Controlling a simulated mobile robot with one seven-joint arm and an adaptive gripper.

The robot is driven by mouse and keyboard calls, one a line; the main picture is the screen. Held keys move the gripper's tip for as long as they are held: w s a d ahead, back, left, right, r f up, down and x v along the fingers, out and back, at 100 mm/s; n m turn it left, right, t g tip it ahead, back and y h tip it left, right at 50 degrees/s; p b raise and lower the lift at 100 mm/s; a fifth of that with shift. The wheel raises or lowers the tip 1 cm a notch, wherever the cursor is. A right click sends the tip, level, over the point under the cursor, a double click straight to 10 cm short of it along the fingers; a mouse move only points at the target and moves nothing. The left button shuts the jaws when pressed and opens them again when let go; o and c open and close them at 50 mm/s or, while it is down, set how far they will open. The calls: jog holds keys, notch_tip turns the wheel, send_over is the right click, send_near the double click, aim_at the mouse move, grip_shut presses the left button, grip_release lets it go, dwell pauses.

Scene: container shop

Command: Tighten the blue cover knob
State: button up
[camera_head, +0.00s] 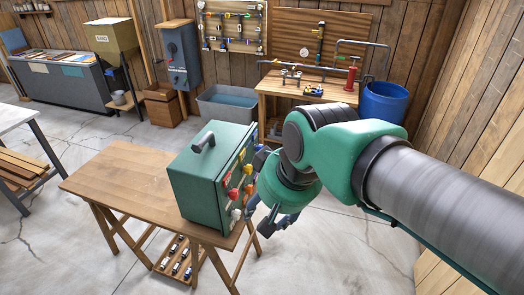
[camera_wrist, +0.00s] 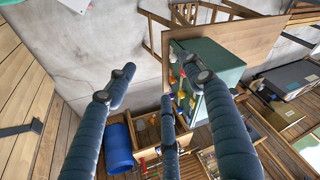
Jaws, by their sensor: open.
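A green metal box (camera_head: 210,172) with a dark top handle stands on the wooden folding table (camera_head: 125,190). Its right face carries red (camera_head: 233,194), yellow (camera_head: 248,169) and white (camera_head: 236,214) knobs. I cannot surely make out the blue cover knob; dark blue parts near that face blend with my gripper. My gripper (camera_head: 272,218) is to the right of the knob face, partly hidden by my wrist. In the wrist view its dark blue fingers (camera_wrist: 160,88) are spread and hold nothing. The box (camera_wrist: 222,60) shows behind the right finger, which covers part of the knob face.
A lower shelf (camera_head: 180,258) under the table holds several small items. Behind are a workbench (camera_head: 300,92) with a red pump, a blue barrel (camera_head: 384,103) and a grey tub (camera_head: 228,103). The floor right of the table is clear.

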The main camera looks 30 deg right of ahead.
jog(key=w+d+f+m+g+y, duration=0.1)
jog(key=w+d+f+m+y, duration=0.25)
jog(key=w, duration=0.65)
jog(key=w+d+f+m+y+p, duration=0.1)
jog(key=w+d+f+m+y, duration=0.3)
jog(key=w, duration=0.6)
jog(key=w+f+m+g+y, duration=0.15)
jog(key=w+m, duration=0.35)
jog(key=w, duration=0.5)
jog(key=w+d+f+m+t+y, duration=0.1)
jog(key=w+d+f+m+t, duration=0.2)
jog(key=d+f, duration=0.3)
jog(key=w+d+f+m+t+y, duration=0.1)
jog(key=w+d+f+m+t, duration=0.3)
jog(key=d, duration=0.8)
jog(key=w+d+f+m+t+y, duration=0.1)
jog(key=w+d+f+m+t, duration=0.2)
jog(key=d+f, duration=0.6)
jog(key=w+m, duration=0.1)
jog(key=w, duration=0.1)
jog(key=shift+w+t+p, duration=0.3)
jog(key=shift+t+p, duration=0.05)
jog(key=shift+w, duration=0.1)
jog(key=x, duration=1.3)
jog(key=shift+w+a+f+b, duration=0.1)
jog(key=shift+w+a+b, duration=0.15)
jog(key=shift+b, duration=0.15)
jog(key=shift+s, duration=0.1)
jog(key=shift+c, duration=0.3)
